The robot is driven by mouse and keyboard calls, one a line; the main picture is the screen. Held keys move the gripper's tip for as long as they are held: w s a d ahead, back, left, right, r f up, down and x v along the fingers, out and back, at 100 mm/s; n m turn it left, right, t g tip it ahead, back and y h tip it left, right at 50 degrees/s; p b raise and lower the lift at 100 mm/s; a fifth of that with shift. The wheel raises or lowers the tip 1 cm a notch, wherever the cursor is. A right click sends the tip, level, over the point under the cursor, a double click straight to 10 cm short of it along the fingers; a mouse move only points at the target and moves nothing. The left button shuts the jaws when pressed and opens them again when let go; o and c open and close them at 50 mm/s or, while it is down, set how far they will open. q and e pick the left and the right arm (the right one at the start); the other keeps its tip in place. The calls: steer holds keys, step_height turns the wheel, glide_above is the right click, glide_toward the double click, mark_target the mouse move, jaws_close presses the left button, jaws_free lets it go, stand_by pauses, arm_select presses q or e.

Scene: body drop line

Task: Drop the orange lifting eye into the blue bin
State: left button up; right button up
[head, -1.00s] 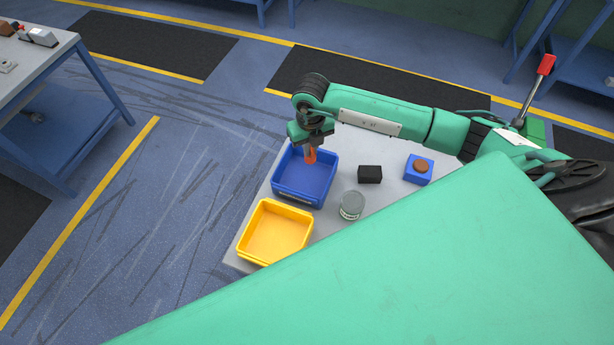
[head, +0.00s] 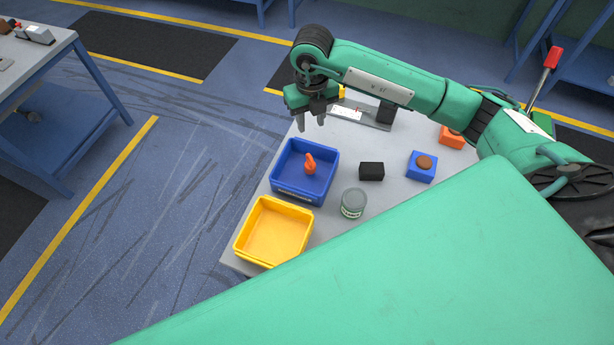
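The orange lifting eye (head: 310,165) lies inside the blue bin (head: 289,187) on the grey table. My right gripper (head: 312,122) is above and behind the blue bin, raised clear of it. Its two fingers are apart with nothing between them. My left gripper is not in the view.
A yellow bin (head: 246,238) stands in front of the blue bin. A green surface covers the lower right.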

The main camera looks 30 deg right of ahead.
steer(key=shift+r+b, duration=0.55)
steer(key=shift+r, duration=1.95)
steer(key=shift+r, duration=0.1)
